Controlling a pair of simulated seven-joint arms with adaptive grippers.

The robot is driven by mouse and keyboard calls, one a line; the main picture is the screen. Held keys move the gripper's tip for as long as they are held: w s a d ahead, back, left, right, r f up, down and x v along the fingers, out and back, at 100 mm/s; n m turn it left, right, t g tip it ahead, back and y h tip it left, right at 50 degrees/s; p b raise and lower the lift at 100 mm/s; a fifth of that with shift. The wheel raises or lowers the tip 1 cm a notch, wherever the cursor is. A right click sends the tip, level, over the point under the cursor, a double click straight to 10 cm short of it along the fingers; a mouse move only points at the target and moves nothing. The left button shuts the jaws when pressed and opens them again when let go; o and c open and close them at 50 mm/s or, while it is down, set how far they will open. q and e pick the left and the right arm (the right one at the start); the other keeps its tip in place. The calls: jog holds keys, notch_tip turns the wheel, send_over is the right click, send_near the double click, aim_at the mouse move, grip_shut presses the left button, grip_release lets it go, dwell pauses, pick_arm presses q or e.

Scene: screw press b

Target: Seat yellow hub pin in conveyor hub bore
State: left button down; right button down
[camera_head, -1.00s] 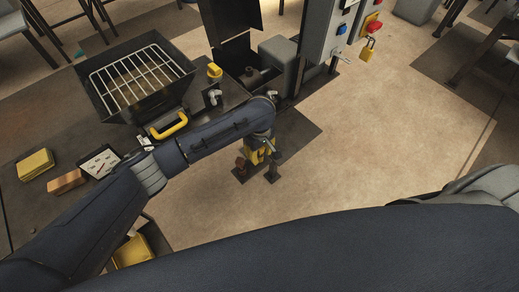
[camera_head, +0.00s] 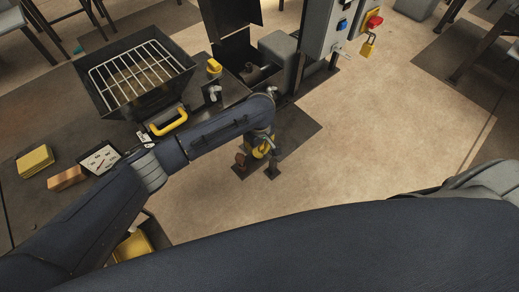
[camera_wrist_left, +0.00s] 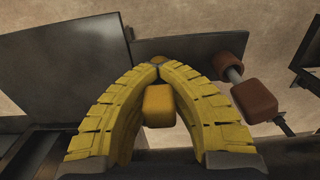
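My left gripper (camera_head: 263,149) is low, beside the dark table, above a small dark plate near the floor. In the left wrist view its curved yellow fingers (camera_wrist_left: 157,68) come together at the tips. A rounded yellow block (camera_wrist_left: 158,105), which looks like the grip of the yellow hub pin, sits between them. The fingers look shut around the pin; its lower part is mostly hidden. A similar brown pin (camera_wrist_left: 254,101) lies or stands to the right of the fingers, apart from them; it also shows in the head view (camera_head: 240,160). I cannot make out the conveyor hub bore. My right gripper is out of view.
The dark table holds a bin with a wire rack (camera_head: 140,75), a yellow handle (camera_head: 168,123), a yellow-topped part (camera_head: 214,66), a gauge card (camera_head: 99,159) and blocks (camera_head: 35,160). A grey control box (camera_head: 325,35) stands behind. The floor to the right is clear.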

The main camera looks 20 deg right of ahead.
pick_arm(q)
jog(key=c, duration=2.2)
grip_release()
jog(key=shift+r, duration=0.35)
jog(key=c, duration=1.6)
grip_release()
jog(key=shift+r, duration=0.1)
